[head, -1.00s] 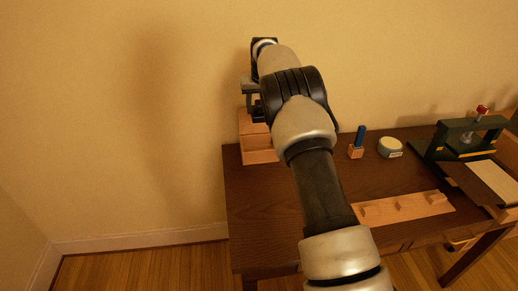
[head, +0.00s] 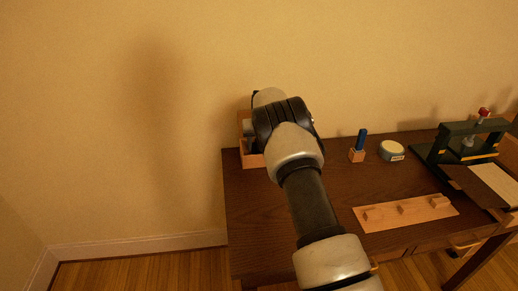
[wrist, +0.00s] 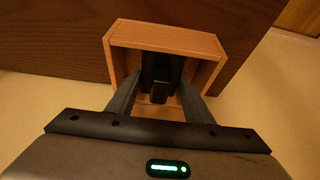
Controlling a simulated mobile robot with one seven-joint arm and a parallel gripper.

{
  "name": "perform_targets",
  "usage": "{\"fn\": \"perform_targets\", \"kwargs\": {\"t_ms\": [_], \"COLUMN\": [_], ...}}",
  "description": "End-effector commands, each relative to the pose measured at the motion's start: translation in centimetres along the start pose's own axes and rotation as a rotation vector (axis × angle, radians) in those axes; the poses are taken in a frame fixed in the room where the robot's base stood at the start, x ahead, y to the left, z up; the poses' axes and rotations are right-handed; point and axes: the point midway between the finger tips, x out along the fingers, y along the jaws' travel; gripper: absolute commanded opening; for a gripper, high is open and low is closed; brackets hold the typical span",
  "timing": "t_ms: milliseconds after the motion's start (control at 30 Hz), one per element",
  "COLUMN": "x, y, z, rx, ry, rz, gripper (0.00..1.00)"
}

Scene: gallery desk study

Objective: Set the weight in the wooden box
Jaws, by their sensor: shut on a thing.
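The wooden box (head: 252,161) stands at the far left corner of the desk, largely hidden behind my arm in the head view. In the wrist view the box (wrist: 165,36) is open-topped, and my gripper (wrist: 160,78) points down into it. My gripper is shut on the weight (wrist: 159,93), a dark piece between the fingers within the box's outline. I cannot tell whether the weight touches the box floor. The head view hides the fingers and the weight behind my arm.
On the desk (head: 255,215) are a blue-handled stamp (head: 358,148), a round pale tin (head: 392,151), a wooden strip with pegs (head: 405,212) and a dark green press (head: 465,148). The wall is close behind the box. The desk's left front is clear.

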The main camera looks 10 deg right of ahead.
Motion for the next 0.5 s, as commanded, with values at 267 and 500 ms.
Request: {"fn": "perform_targets", "kwargs": {"t_ms": [267, 500], "x": [1.02, 1.5], "y": [-0.02, 0.01], "z": [0.21, 0.43], "rx": [0.0, 0.0], "ry": [0.007, 0.006], "rz": [0.0, 0.0], "gripper": [0.0, 0.0]}}
